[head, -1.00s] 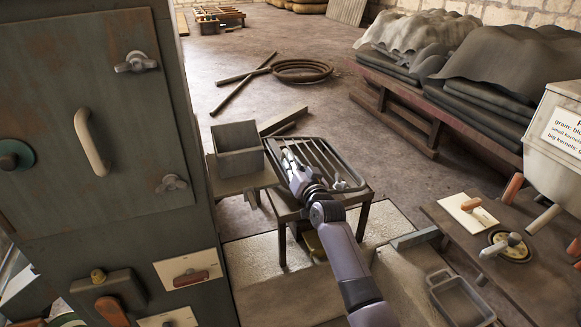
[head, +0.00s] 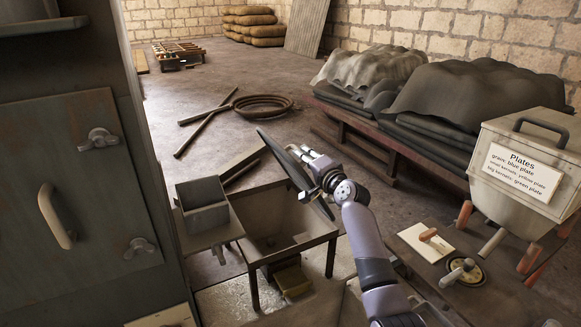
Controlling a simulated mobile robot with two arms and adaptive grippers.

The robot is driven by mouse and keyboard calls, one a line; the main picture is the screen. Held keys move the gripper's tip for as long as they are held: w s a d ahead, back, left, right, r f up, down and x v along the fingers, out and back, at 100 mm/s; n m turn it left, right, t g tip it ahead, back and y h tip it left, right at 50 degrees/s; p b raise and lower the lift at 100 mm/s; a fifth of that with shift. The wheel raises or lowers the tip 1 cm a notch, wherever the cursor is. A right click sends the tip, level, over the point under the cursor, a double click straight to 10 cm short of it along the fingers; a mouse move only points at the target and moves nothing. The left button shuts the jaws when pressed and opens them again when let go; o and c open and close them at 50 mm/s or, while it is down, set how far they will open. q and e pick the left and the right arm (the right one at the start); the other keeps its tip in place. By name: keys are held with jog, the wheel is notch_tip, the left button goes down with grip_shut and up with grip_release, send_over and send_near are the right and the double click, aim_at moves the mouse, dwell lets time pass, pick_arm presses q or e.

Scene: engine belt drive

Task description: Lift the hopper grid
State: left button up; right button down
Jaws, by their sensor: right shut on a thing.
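The hopper grid (head: 275,152) is a dark flat frame in the head view, tilted steeply and seen almost edge-on above the hopper. My right gripper (head: 303,156) is at its right side, shut on it; the fingertips are partly hidden. The hopper (head: 328,237) is a square metal bin on legs, with its mouth uncovered below the grid. I cannot tell whether the grid's lower edge touches the hopper's right rim. My left gripper is not in view.
A small square box (head: 203,218) stands at the hopper's left, near the green cabinet (head: 75,200).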

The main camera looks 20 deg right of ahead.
jog(key=shift+d+r+m, duration=0.35)
jog(key=shift+d+m, duration=0.05)
jog(key=shift+d, duration=0.4)
jog(key=shift+d+r+m, duration=0.35)
jog(key=shift+d+m, duration=0.05)
jog(key=shift+d, duration=0.4)
jog(key=c, duration=1.6)
grip_release()
jog(key=shift+f, duration=0.1)
jog(key=shift+a+f, duration=0.1)
jog(key=s, duration=1.2)
jog(key=shift+d, duration=0.2)
jog(key=shift+f, duration=0.1)
